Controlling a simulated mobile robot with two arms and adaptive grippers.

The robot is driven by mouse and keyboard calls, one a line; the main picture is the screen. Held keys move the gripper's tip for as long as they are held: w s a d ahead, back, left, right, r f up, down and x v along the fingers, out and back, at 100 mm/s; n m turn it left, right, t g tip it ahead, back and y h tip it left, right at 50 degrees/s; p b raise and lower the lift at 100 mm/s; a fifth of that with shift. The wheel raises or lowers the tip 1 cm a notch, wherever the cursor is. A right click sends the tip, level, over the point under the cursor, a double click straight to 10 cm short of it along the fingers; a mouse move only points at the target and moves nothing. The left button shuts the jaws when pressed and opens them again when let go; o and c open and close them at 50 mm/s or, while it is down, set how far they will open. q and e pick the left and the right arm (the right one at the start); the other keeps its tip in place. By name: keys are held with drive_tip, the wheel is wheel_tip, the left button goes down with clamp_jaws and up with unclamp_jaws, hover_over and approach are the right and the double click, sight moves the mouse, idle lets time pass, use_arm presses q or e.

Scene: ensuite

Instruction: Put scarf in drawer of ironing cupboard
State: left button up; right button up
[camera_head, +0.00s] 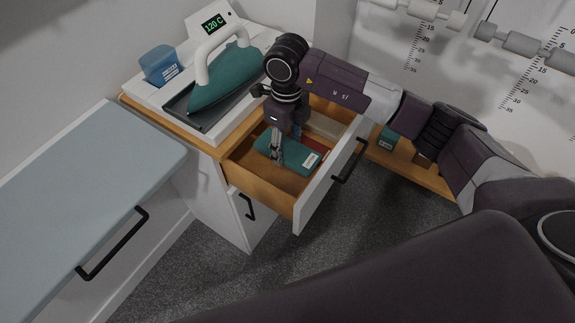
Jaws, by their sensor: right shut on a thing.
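The ironing cupboard (205,190) stands at the centre, and its top drawer (262,187) is pulled out. A flat teal item with a pale label, which looks like the folded scarf (297,163), is inside the drawer. My right gripper (276,158) reaches down into the drawer from above and is shut on the scarf's near left part. The fingers hide some of the scarf. I cannot tell whether the scarf rests on the drawer floor. My left gripper is not in view.
A teal iron (226,78) on its station and a blue container (160,65) stand on the cupboard top. Red (316,146) and beige (325,124) items lie farther back in the drawer. The drawer front (325,185) juts out. A pale blue-topped board (90,180) is at left.

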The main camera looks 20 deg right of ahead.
sight(287, 179)
wheel_tip(287, 179, down, 12)
drive_tip(key=shift+r+p, duration=0.1)
drive_tip(key=shift+p, duration=0.5)
drive_tip(key=shift+f, duration=0.2)
drive_tip(key=shift+f+b, duration=0.15)
drive_tip(key=shift+b, duration=0.15)
drive_tip(key=o, duration=1.2)
